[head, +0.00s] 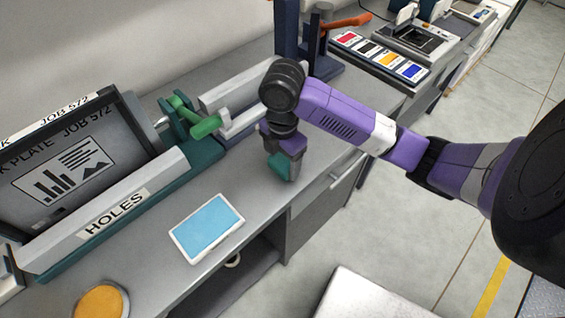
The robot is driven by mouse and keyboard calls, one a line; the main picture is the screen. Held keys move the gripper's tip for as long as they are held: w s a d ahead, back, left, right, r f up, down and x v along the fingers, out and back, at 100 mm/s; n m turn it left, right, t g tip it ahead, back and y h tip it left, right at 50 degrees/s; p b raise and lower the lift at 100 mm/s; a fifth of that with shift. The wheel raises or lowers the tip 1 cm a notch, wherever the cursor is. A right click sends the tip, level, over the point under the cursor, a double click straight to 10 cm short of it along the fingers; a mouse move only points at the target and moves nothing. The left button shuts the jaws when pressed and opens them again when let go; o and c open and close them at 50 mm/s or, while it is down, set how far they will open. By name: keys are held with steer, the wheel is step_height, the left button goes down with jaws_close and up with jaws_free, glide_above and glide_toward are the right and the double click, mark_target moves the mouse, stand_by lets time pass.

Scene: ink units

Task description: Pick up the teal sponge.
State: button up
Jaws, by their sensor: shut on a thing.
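The teal sponge (280,167) is a small teal block near the front edge of the grey counter (262,200). My gripper (284,157) points down over it from above and is shut on it. The upper part of the sponge is hidden by my gripper. I cannot tell whether the sponge touches the counter.
A blue pad in a white frame (207,227) lies to the front left. Left of my gripper stand a green-handled clamp (197,122) and a rack marked HOLES (112,213). An orange round dish (101,301) is at the lower left. Colour swatches (380,58) lie behind right.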

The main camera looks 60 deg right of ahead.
mark_target(282, 161)
step_height(282, 161, up, 20)
steer(key=p, duration=0.1)
stand_by(0.5)
